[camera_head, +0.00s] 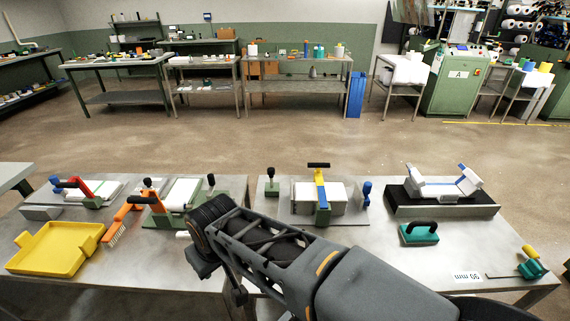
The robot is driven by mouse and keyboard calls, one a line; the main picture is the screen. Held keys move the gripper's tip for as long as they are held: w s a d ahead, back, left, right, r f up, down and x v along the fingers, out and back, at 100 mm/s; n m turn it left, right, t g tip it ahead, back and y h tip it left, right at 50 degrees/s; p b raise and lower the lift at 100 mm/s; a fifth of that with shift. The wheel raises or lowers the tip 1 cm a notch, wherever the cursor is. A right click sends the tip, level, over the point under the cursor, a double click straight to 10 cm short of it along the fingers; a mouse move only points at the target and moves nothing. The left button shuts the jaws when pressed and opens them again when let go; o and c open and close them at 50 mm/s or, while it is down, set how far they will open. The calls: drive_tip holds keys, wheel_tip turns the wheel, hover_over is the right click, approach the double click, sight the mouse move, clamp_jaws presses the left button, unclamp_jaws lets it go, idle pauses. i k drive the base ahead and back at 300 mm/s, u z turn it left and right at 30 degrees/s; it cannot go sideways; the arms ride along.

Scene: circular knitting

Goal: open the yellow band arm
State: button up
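My dark arm reaches from the lower right toward the left centre, in front of the fixture. I cannot make out any gripper fingers; the arm's far end is apart from the yellow band arm.
A blue-knobbed post (366,193) and a black-knobbed post (271,184) flank the fixture. A green block with a black handle (419,233) and a dark tray (440,209) are to the right. A yellow tray (56,248) and an orange brush (122,220) are left.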

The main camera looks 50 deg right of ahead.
sight(318, 178)
drive_tip(key=u, duration=0.4)
drive_tip(key=k, duration=0.55)
drive_tip(key=z, duration=1.05)
drive_tip(key=i, duration=0.5)
drive_tip(key=z, duration=0.05)
